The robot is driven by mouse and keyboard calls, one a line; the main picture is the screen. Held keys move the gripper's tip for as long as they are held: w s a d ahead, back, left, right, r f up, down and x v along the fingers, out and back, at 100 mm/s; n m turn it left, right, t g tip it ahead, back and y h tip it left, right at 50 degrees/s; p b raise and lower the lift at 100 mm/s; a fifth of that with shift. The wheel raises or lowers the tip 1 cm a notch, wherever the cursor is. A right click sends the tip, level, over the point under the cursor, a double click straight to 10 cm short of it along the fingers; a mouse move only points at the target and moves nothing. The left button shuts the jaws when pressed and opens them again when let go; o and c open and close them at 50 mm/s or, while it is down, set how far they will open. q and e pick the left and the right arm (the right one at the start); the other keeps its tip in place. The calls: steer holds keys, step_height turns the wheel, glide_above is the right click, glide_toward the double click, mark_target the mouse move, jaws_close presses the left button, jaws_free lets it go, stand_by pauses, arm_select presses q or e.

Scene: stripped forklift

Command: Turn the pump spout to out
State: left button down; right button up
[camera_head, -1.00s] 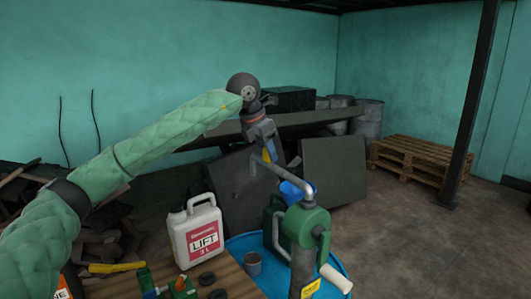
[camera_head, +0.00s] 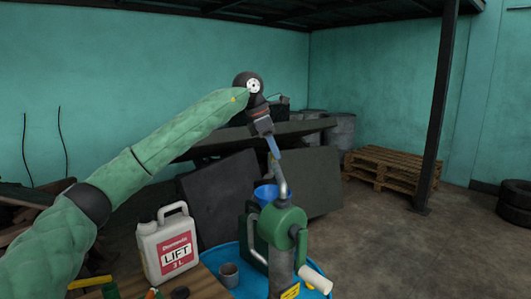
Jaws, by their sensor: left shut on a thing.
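The green hand pump (camera_head: 284,226) stands on the blue drum (camera_head: 216,257) at the lower middle. Its grey spout (camera_head: 282,184) rises from the pump top and points away from me, slightly left. My left gripper (camera_head: 274,150) is shut on the spout near its far end and partly hides that end. The pump's crank with a white grip (camera_head: 315,279) hangs at its right. A blue funnel (camera_head: 266,192) is behind and left of the spout, above a dark green can (camera_head: 251,228). My right gripper is out of view.
A white LIFT jug (camera_head: 167,246) stands on the wooden bench (camera_head: 207,284) at lower left. A grey cup (camera_head: 229,274) is between bench and pump. Dark panels (camera_head: 220,190) lean behind. Floor at right is clear up to the pallets (camera_head: 390,168) and post.

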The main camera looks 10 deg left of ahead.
arm_select(q)
steer(key=shift+d+r, duration=0.1)
steer(key=shift+r, duration=0.15)
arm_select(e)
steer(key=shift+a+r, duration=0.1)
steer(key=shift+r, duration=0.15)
arm_select(q)
steer(key=c, duration=1.3)
jaws_free()
steer(key=shift+o, duration=1.4)
steer(key=shift+w+d, duration=0.1)
steer(key=shift+d, duration=0.1)
steer(key=shift+d+f, duration=0.1)
steer(key=shift+f, duration=0.05)
steer(key=shift+a, duration=0.2)
steer(key=shift+a+r+b, duration=0.15)
steer(key=shift+r+b, duration=0.15)
steer(key=b+v, duration=0.2)
steer(key=v, duration=0.5)
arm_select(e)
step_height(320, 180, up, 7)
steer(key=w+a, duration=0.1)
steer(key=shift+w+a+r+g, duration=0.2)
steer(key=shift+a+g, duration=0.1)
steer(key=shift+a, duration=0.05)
